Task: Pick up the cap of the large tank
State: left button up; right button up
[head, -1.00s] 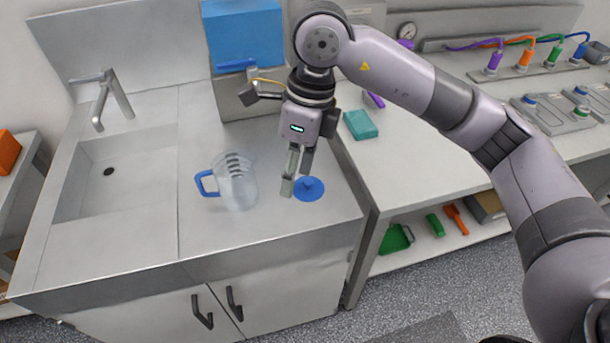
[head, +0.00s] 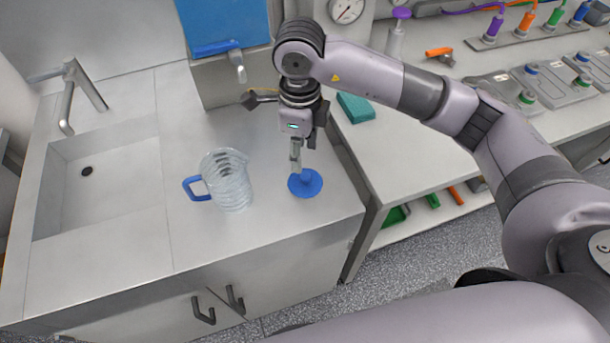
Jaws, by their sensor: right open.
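The cap (head: 305,186) is a round blue disc with a raised middle, lying on the steel counter near its right front edge. My right gripper (head: 298,162) points down at the cap from above. Its fingers are open, and the fingertips are at or just above the cap's raised middle; I cannot tell whether they touch it. The large blue tank (head: 222,20) stands at the back with a tap on its front; its top is out of view. My left gripper is not in view.
A clear measuring jug (head: 230,182) with a blue handle stands left of the cap. A sink (head: 100,180) with a faucet is further left. A teal block (head: 355,107) lies on the bench to the right. The counter in front of the cap is clear.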

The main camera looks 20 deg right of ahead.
aim_at(305, 176)
notch_tip(305, 176, down, 3)
jog(key=shift+r, duration=0.2)
jog(key=shift+s+f+p, duration=0.1)
jog(key=shift+f+p, duration=0.15)
jog(key=shift+p, duration=0.2)
jog(key=f+p, duration=0.1)
jog(key=f, duration=0.2)
jog(key=shift+s+d+f+p, duration=0.1)
jog(key=shift+d+f+p, duration=0.2)
jog(key=shift+d+p, duration=0.1)
jog(key=shift+f, duration=0.6)
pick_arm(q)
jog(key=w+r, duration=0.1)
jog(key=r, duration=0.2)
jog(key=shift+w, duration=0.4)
pick_arm(e)
jog(key=shift+c, duration=0.6)
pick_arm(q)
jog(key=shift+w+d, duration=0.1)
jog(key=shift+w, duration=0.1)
pick_arm(e)
jog(key=c, duration=0.8)
